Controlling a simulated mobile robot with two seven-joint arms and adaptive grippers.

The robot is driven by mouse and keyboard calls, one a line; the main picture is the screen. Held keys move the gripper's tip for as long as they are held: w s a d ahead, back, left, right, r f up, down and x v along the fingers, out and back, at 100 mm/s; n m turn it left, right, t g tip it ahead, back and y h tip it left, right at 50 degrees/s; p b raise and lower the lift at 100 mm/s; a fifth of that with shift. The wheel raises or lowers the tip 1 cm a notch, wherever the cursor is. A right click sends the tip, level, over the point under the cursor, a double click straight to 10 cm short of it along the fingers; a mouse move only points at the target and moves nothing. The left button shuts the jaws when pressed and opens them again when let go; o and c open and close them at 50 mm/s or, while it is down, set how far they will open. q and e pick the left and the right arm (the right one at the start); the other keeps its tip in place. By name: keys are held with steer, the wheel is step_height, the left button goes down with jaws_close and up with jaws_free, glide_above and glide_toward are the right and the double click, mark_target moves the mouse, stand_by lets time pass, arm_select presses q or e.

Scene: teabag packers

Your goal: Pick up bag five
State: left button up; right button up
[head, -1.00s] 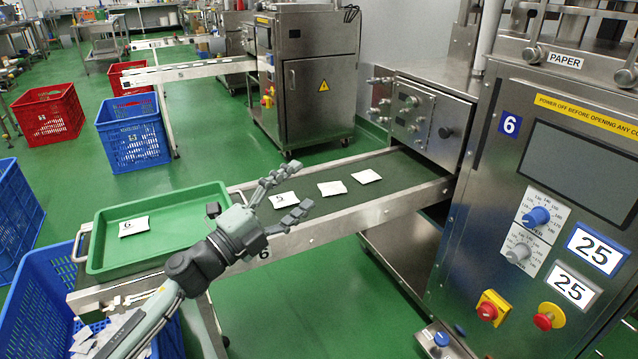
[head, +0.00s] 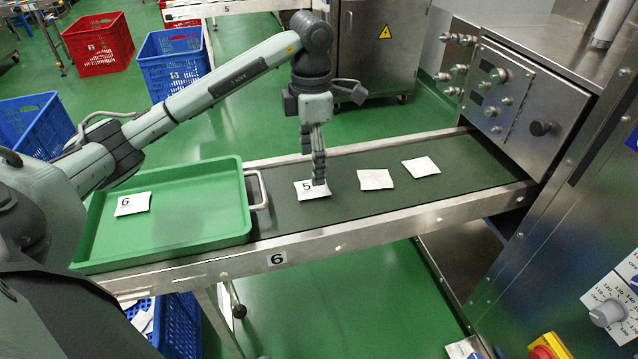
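Bag five (head: 313,194) is a small white packet marked 5, lying flat on the dark conveyor belt (head: 460,160) just right of the green tray. My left gripper (head: 319,182) points straight down over it, fingertips at the bag's upper right part and covering some of it. The fingers line up one behind the other from this view, so their opening is hidden; I cannot tell whether they touch the bag. My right gripper is not in view.
A green tray (head: 240,218) with a handle holds a bag marked 6 (head: 132,204). Two more white bags (head: 375,179) (head: 421,167) lie farther right on the belt. The steel machine (head: 535,110) stands at the belt's right end. Blue crates (head: 174,62) stand on the floor.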

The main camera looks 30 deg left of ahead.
mark_target(312, 188)
arm_select(q)
step_height(312, 188, down, 6)
steer(key=shift+w+a+r, duration=0.1)
steer(key=shift+r, duration=0.15)
steer(key=shift+f, duration=0.1)
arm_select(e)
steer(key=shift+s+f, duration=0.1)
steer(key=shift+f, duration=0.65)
arm_select(q)
steer(key=c, duration=0.8)
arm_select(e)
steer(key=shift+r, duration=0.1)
